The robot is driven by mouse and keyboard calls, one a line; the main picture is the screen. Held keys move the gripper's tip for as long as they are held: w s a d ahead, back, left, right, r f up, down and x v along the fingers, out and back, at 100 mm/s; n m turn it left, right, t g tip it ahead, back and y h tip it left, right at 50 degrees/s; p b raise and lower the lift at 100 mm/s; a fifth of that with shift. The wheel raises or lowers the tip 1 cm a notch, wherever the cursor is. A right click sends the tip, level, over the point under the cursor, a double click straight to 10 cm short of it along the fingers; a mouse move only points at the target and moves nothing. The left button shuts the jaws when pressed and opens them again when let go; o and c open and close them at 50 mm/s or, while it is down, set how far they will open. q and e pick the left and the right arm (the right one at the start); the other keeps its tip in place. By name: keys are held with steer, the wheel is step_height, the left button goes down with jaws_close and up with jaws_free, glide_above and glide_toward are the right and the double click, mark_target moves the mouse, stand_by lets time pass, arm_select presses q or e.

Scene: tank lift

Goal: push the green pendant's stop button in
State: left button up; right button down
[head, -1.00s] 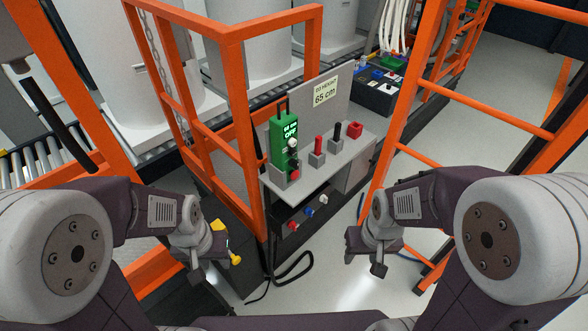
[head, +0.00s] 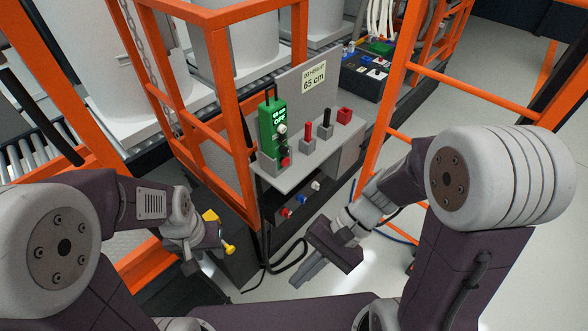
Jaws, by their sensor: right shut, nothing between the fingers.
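The green pendant (head: 268,125) stands upright in a grey holder at the left end of the grey console shelf, its lit display reading OFF. Below the display are a pale knob, a dark control and, lowest, the red stop button (head: 285,162). My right gripper (head: 304,274) is shut and empty, below and in front of the shelf, clear of the pendant. My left gripper (head: 208,258) is low at the left, beside a yellow part (head: 228,248); its fingers are too hidden to judge.
A red-handled lever (head: 308,133), a black-handled lever (head: 327,122) and a red block (head: 345,115) stand right of the pendant. Orange rails (head: 235,110) rise close on the left, and an orange ladder frame (head: 378,150) on the right. A black cable hangs below the shelf.

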mark_target(287, 164)
steer(key=w+a+r+m+t+y+b, duration=0.1)
steer(key=w+r+m+t+y, duration=0.1)
steer(key=w+m+t+y, duration=0.45)
steer(key=w+r+m+t+y+b, duration=0.1)
steer(key=w+r+m+t+y, duration=0.15)
steer(key=w+m, duration=0.55)
steer(key=w+d+f+m+t+h+b, duration=0.1)
steer(key=w+d+f+m+t+h, duration=0.1)
steer(key=d, duration=0.4)
steer(key=w+d+f+m+t+h+b, duration=0.1)
steer(key=w+d+f+m+t+h, duration=0.2)
steer(key=w+d+f+m+t, duration=0.2)
steer(key=shift+w+d+f+t, duration=0.55)
steer(key=shift+d+f+t, duration=0.05)
steer(key=shift+f+t, duration=0.25)
steer(key=shift+a, duration=0.1)
steer(key=p+x, duration=0.1)
steer(key=x, duration=1.3)
steer(key=shift+f, duration=0.1)
